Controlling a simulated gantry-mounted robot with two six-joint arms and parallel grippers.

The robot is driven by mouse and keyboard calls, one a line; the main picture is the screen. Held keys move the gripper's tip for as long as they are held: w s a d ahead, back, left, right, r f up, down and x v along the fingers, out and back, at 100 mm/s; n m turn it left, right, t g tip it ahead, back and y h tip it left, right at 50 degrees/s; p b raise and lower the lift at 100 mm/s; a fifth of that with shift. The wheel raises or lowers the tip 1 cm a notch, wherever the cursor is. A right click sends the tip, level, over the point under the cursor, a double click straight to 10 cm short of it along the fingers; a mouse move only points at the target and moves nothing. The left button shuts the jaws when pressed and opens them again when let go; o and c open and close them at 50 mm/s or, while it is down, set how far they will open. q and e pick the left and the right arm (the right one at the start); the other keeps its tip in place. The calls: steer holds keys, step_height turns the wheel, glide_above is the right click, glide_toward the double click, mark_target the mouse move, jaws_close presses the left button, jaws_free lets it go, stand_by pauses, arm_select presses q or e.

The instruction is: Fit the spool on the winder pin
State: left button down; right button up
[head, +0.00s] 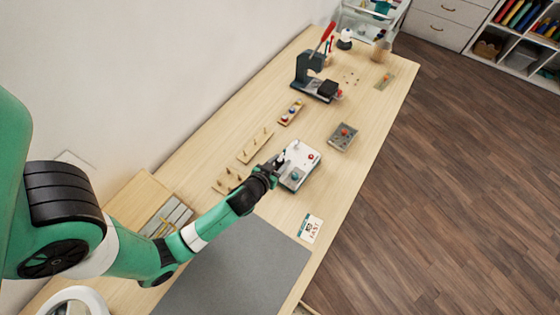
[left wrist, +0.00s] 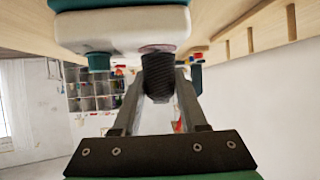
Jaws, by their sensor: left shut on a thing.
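The winder (head: 301,178) is a white box with a grey edge and small coloured knobs on top, standing on the table. My left gripper (head: 276,165) is at its left side in the head view. In the left wrist view the gripper (left wrist: 158,88) is shut on a dark ridged spool (left wrist: 157,80). The white winder body (left wrist: 120,30) fills the top of that view, with a teal knob (left wrist: 98,62) beside the spool. The spool's end is close to the winder's top face. The pin is hidden, and I cannot tell whether the spool is around it. My right gripper is not in view.
Wooden peg racks (head: 256,146) stand left of the winder. A grey box with a red knob (head: 343,137) lies to its right. A press (head: 315,80) stands farther back. A grey mat (head: 240,270) and a small card (head: 310,228) lie nearer. The table's right edge is open.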

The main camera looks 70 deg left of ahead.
arm_select(q)
steer(key=shift+f, duration=0.25)
steer(key=shift+c, duration=1.8)
jaws_free()
